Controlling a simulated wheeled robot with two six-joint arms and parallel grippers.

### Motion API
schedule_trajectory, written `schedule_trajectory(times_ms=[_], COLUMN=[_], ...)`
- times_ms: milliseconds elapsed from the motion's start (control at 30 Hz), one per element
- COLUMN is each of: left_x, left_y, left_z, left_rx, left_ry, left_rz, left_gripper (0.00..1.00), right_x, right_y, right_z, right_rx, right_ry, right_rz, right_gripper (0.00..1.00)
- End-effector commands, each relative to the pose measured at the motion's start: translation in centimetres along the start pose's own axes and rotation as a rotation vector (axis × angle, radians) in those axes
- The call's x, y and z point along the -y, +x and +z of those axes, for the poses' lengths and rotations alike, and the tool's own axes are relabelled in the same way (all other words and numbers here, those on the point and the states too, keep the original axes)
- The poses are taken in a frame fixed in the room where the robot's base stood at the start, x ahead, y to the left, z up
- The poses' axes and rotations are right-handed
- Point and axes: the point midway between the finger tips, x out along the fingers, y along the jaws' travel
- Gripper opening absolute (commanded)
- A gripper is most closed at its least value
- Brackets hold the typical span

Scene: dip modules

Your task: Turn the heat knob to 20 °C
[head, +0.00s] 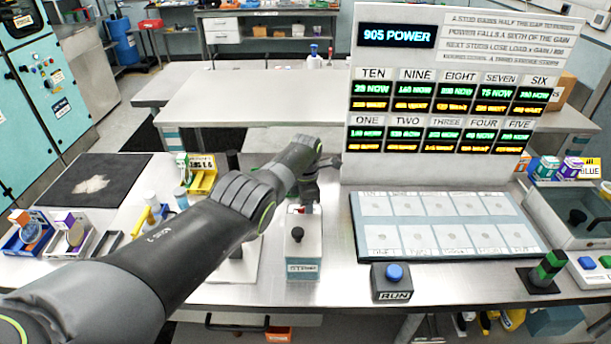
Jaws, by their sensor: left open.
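My left arm reaches in from the lower left. Its gripper (306,207) is open and points down over the far end of a small white-grey box (304,254) near the table's middle. A small red patch shows by the fingertips; I cannot tell what it belongs to or whether the fingers touch it. A black knob (297,234) stands on the near part of the box, apart from the fingers. The box's front label is too small to read surely. No heat scale or 20 °C mark is readable, so I cannot tell which knob sets heat. My right gripper is not in view.
A tall display board (440,100) stands behind a pale tray (445,225) of labelled cells. A blue RUN button (394,272) sits front right of the box. A black stand (233,160) is partly behind my arm. A grey basin (575,215) is far right.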

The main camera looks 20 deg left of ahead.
Motion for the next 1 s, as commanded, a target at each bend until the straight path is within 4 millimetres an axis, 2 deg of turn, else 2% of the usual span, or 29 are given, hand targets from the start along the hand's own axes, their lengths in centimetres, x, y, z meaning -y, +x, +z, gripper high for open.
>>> schedule_trajectory(times_ms=[33, 100, 300, 467, 800, 1000], left_x=[0.0, 0.0, -0.1, -0.1, -0.1, -0.1], left_y=[-1.1, -2.2, -5.4, -7.8, -14.0, -16.1], left_z=[0.0, 0.0, 0.0, 0.0, 0.0, 0.0], left_rx=[0.001, 0.001, 0.002, 0.003, 0.003, 0.002], left_ry=[0.0, 0.0, 0.0, -0.001, -0.001, -0.002], left_rz=[0.002, 0.002, 0.004, 0.005, 0.006, 0.004], left_gripper=[0.48, 0.48, 0.48, 0.48, 0.48, 0.48], right_x=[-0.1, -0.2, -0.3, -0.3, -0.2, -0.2], right_y=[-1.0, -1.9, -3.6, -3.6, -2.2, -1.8], right_z=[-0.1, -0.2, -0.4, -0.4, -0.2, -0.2], right_rx=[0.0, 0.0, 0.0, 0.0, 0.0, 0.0], right_ry=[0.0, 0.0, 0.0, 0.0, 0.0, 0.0], right_rz=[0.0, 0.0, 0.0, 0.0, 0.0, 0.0], right_gripper=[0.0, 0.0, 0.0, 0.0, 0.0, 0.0])
